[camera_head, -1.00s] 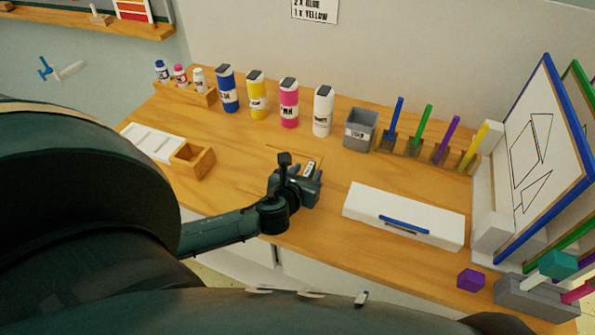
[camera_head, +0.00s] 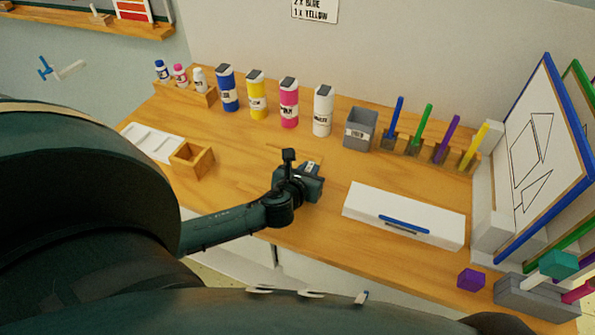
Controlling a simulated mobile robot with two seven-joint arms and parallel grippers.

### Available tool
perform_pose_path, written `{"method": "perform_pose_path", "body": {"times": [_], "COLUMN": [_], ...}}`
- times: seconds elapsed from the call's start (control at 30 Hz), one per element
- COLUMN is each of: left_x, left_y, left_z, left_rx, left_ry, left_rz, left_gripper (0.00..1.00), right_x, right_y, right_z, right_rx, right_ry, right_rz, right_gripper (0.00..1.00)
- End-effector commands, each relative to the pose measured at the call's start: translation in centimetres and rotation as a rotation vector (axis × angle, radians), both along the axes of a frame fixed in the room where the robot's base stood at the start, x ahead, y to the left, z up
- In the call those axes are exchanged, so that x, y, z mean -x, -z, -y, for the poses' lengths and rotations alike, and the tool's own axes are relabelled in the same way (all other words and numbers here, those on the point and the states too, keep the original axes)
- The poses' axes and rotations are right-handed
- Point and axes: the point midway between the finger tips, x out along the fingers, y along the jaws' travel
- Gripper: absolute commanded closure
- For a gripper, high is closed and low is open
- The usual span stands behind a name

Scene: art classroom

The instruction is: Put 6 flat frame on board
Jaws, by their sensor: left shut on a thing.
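My left gripper (camera_head: 312,178) is low over the middle of the wooden table, shut on a thin, flat, wood-coloured piece. The piece looks like a flat frame, but it blends into the tabletop and the gripper hides most of it. A blue-edged framed panel (camera_head: 548,130) with line drawings stands upright at the right. A green-edged panel (camera_head: 577,85) stands behind it. I cannot tell which surface is the board. My right gripper is not in view.
A white box with a blue handle (camera_head: 365,212) lies right of my gripper. Paint bottles (camera_head: 288,105), a grey bin (camera_head: 361,130) and coloured sticks line the back. A small wooden box (camera_head: 192,162) sits at left. A purple cube (camera_head: 471,279) is at the front right.

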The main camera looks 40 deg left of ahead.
Motion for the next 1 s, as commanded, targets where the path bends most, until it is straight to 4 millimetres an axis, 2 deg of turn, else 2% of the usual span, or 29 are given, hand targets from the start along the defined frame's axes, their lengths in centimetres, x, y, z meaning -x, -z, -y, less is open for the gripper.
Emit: {"method": "perform_pose_path", "body": {"times": [0.23,0.33,0.47,0.73,0.83,1.0], "left_x": [0.0,0.0,-0.1,0.0,0.0,0.0], "left_y": [-0.1,-0.8,-3.1,-8.3,-9.4,-10.1], "left_z": [0.0,0.0,0.0,0.0,0.0,0.1], "left_rx": [0.0,0.0,-0.002,-0.003,-0.002,0.0], "left_ry": [0.0,0.001,0.003,0.002,0.0,0.001], "left_rz": [0.001,0.003,0.006,0.005,0.003,0.001], "left_gripper": [1.0,1.0,1.0,1.0,1.0,1.0], "right_x": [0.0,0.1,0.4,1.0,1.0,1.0], "right_y": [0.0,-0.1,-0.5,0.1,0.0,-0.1], "right_z": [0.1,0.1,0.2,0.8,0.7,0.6], "right_rx": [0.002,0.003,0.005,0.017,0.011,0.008], "right_ry": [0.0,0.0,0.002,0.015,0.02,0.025], "right_rz": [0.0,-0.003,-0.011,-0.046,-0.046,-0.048], "right_gripper": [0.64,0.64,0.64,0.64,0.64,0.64]}}
